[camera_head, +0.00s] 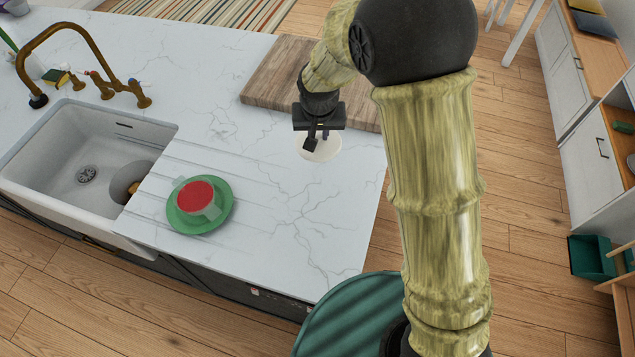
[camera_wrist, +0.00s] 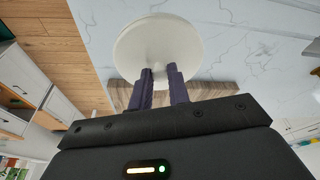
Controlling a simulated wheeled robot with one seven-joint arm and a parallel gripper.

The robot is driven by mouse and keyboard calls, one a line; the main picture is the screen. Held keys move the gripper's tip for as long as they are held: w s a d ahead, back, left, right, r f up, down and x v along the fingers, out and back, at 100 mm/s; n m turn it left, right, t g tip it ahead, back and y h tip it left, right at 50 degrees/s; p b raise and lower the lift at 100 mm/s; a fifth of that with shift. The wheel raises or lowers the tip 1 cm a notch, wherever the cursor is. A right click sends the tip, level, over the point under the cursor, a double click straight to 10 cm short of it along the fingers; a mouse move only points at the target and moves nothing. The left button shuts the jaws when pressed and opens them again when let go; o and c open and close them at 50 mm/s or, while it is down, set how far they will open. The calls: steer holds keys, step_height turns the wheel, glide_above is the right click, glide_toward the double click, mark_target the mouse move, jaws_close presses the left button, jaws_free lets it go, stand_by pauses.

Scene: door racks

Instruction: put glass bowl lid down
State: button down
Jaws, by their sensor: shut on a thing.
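A round, pale cream lid (camera_head: 320,151) is under my gripper (camera_head: 318,139) near the right end of the white marbled counter. In the wrist view the lid (camera_wrist: 157,42) shows as a pale disc just beyond the two dark fingers of my gripper (camera_wrist: 159,72). The fingers are close together with a small gap, shut on a part of the lid that they largely hide. The lid looks roughly level and very near the counter; I cannot tell whether it touches.
A wooden board (camera_head: 275,82) lies on the counter behind the gripper. A green plate (camera_head: 222,217) with a red-topped bowl (camera_head: 196,197) stands left of it. A white sink (camera_head: 62,150) with a brass faucet (camera_head: 95,75) is at far left. Bare counter (camera_head: 300,220) lies in front.

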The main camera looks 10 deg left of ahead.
mark_target(319, 146)
step_height(319, 146, down, 7)
steer(key=b, duration=0.6)
steer(key=shift+r, duration=0.15)
steer(key=shift+f+p, duration=0.7)
steer(key=shift+f, duration=2.25)
steer(key=shift+s+p+x, duration=0.25)
steer(key=shift+x, duration=0.75)
steer(key=shift+s+p+x, duration=0.2)
steer(key=shift+p+x, duration=0.05)
steer(key=shift+x, duration=0.8)
steer(key=shift+d+f, duration=0.15)
